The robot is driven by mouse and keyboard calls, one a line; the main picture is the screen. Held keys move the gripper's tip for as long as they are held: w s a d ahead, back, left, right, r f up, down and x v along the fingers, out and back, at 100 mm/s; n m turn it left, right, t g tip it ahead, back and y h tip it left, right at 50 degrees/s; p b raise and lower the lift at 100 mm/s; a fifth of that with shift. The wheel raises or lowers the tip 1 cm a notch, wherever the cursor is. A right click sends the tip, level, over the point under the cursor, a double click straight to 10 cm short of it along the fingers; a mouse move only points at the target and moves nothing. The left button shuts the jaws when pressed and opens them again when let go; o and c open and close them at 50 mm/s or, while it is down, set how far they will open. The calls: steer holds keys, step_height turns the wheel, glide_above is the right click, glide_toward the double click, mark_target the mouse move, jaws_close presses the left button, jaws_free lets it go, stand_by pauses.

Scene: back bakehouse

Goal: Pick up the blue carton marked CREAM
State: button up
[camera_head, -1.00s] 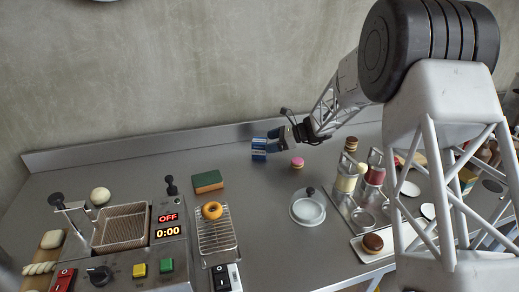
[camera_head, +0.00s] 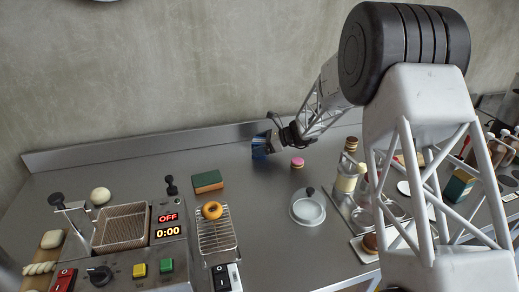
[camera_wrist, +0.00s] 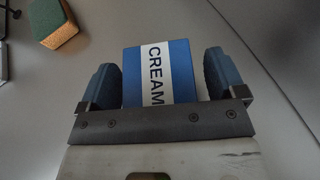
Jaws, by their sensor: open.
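The blue carton (camera_wrist: 181,68) has a white band marked CREAM and sits between my gripper's two fingers in the wrist view. My gripper (camera_wrist: 162,80) is open, with a narrow gap showing on each side of the carton. In the head view the carton (camera_head: 259,147) is on the steel counter near the back wall, partly hidden by my gripper (camera_head: 268,142).
A green and brown sponge (camera_head: 208,181) lies to the left of the carton. A pink macaron (camera_head: 297,162) is close by on the right. A glass lid (camera_head: 308,209) and a rack with a ring doughnut (camera_head: 212,211) are nearer. Bottles (camera_head: 347,178) stand further right.

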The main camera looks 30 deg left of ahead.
mark_target(260, 141)
stand_by(0.3)
steer(key=c, duration=1.1)
steer(key=shift+r, duration=0.15)
steer(key=shift+r, duration=0.55)
steer(key=shift+s+d+r, duration=0.15)
steer(key=shift+r, duration=0.45)
steer(key=shift+s+d+r, duration=0.1)
steer(key=shift+r, duration=0.45)
steer(key=s+d, duration=0.3)
steer(key=s, duration=0.1)
steer(key=s+d+r, duration=0.1)
steer(key=s+d, duration=0.6)
steer(key=shift+s+r, duration=0.2)
steer(key=shift+s, duration=0.15)
